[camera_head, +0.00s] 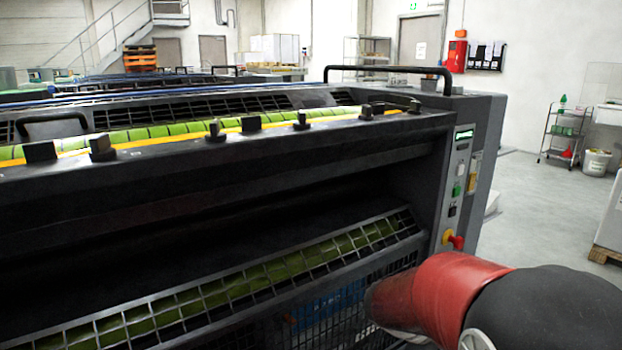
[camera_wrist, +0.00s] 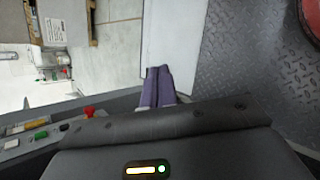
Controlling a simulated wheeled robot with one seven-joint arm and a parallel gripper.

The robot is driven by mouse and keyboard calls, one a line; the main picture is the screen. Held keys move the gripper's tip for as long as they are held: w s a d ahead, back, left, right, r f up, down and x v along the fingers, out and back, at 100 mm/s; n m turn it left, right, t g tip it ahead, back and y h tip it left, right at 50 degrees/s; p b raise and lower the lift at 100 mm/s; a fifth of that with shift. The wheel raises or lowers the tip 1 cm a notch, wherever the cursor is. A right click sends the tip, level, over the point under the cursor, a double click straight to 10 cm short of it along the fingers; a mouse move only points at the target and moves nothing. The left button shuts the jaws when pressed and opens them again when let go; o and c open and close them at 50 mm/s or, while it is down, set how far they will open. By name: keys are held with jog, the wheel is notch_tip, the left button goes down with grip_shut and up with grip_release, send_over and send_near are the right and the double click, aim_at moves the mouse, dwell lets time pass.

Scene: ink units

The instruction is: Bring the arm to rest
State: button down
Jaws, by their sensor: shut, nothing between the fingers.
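My gripper (camera_wrist: 159,73) shows in the wrist view as two purple fingers side by side, closed together with nothing between them. The fingers point toward a pale strip of floor or panel beside a dark ribbed metal plate. In the head view my red and black arm (camera_head: 455,290) reaches in from the lower right, in front of the printing machine's lower right corner. The gripper itself is hidden or out of frame there.
The dark printing machine (camera_head: 300,175) fills the left and middle. Its control panel (camera_head: 458,190) has buttons and a red knob (camera_head: 457,242) close to my arm; the knob also shows in the wrist view (camera_wrist: 89,112).

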jog(key=s+a+r+m+t+y, duration=0.2)
jog(key=s+a+r+m+y, duration=0.2)
jog(key=s+a, duration=0.2)
jog(key=s+a+r+m+t+y+p, duration=0.1)
jog(key=s+a+r+m+y, duration=0.4)
jog(key=s, duration=0.5)
jog(key=shift+s+a+t, duration=0.15)
jog(key=shift+a+t, duration=0.35)
jog(key=shift+r, duration=0.1)
